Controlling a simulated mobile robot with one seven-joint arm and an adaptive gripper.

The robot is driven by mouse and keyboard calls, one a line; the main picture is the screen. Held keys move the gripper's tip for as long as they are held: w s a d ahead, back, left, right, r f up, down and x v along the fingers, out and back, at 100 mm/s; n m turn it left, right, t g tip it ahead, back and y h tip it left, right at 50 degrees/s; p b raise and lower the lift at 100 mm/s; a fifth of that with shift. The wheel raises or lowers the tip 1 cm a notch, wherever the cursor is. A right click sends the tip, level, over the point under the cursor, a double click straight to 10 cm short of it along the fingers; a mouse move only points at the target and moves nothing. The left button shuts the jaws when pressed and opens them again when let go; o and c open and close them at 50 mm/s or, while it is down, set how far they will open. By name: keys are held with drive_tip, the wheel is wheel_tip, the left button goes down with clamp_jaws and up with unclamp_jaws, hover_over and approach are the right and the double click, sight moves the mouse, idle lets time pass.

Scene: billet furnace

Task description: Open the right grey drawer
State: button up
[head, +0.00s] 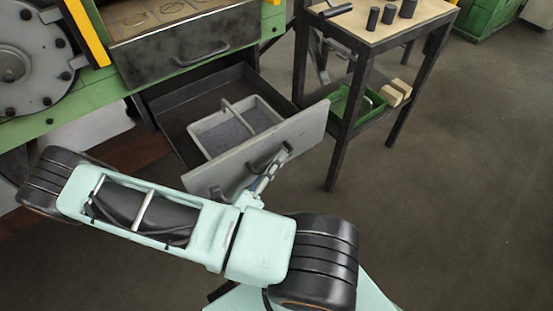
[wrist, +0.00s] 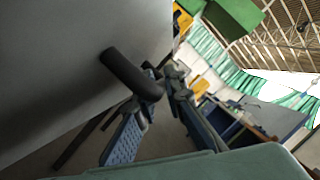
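A grey drawer with a light grey front (head: 217,176) stands pulled out from the green machine in the head view. It holds a pale tray (head: 203,128) with an upright carrying handle and grey contents. A dark handle (head: 230,186) is on the drawer front. In the wrist view the dark handle (wrist: 128,72) sticks out from the drawer face (wrist: 60,60) and covers part of one finger. My gripper (head: 268,176) is at the front's right part. Its fingers (wrist: 160,85) stand apart, with a gap between them, close by the handle. Whether they touch it, I cannot tell.
A dark-fronted unit with a handle (head: 200,54) is above the drawer. A dark-legged table (head: 425,14) with black cylinders on top and a green bin (head: 358,104) below stands just right of the drawer. The floor (head: 450,200) at right is clear.

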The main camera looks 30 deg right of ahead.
drive_tip(key=o, duration=0.4)
drive_tip(key=v, duration=1.2)
